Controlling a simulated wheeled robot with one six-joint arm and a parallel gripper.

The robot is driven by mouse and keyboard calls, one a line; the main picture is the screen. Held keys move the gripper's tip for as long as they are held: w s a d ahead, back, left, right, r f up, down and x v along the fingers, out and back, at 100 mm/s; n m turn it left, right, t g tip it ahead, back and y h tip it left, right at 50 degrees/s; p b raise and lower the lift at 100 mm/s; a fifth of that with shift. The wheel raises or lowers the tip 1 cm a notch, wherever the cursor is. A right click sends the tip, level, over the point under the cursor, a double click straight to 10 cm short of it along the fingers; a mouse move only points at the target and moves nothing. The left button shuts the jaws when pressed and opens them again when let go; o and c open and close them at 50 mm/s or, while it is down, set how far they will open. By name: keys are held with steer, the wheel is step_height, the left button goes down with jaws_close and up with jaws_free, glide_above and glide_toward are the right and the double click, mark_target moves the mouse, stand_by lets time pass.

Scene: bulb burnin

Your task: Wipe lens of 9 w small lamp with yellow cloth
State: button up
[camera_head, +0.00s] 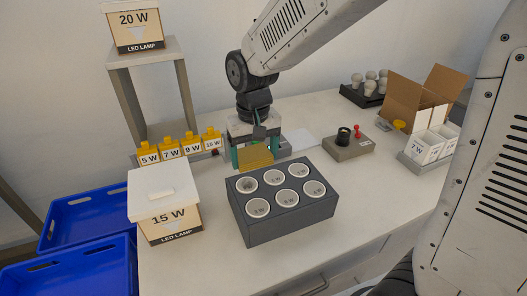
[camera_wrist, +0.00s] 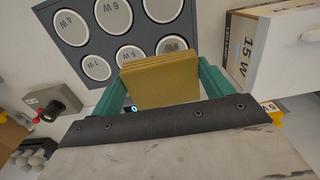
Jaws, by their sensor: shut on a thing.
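My gripper (camera_head: 254,160) has teal fingers shut on a folded yellow cloth (camera_head: 256,154). In the wrist view the cloth (camera_wrist: 163,80) spans between the fingers. It hangs at the rear left edge of a dark grey block (camera_head: 290,219) holding several round white-rimmed lamps face up. The rear-left lamp (camera_head: 247,185) is nearest the cloth; in the wrist view that lamp (camera_wrist: 173,46) is partly hidden behind it. Its label is too blurred to read, so I cannot tell which lamp is the 9 W one. I cannot tell whether the cloth touches a lens.
A 15 W box (camera_head: 165,205) stands left of the block. Yellow-topped wattage boxes (camera_head: 180,148) line up behind it. A grey device with a black socket and red knob (camera_head: 348,146) sits right. An open cardboard box (camera_head: 425,90) is farther right. Bare table lies right of the block.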

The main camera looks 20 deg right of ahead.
glide_above(255, 185)
steer(key=shift+s+f, duration=0.15)
steer(key=shift+f, duration=2.75)
step_height(255, 185, down, 2)
steer(key=shift+f, duration=0.1)
steer(key=shift+a, duration=1.1)
steer(key=shift+c, duration=0.4)
steer(key=shift+a+r, duration=0.25)
steer(key=shift+s+a+f, duration=0.1)
steer(key=shift+a+f, duration=0.05)
steer(key=shift+a, duration=0.4)
steer(key=shift+d, duration=1.95)
steer(key=shift+r, duration=4.05)
steer(key=shift+a, duration=0.1)
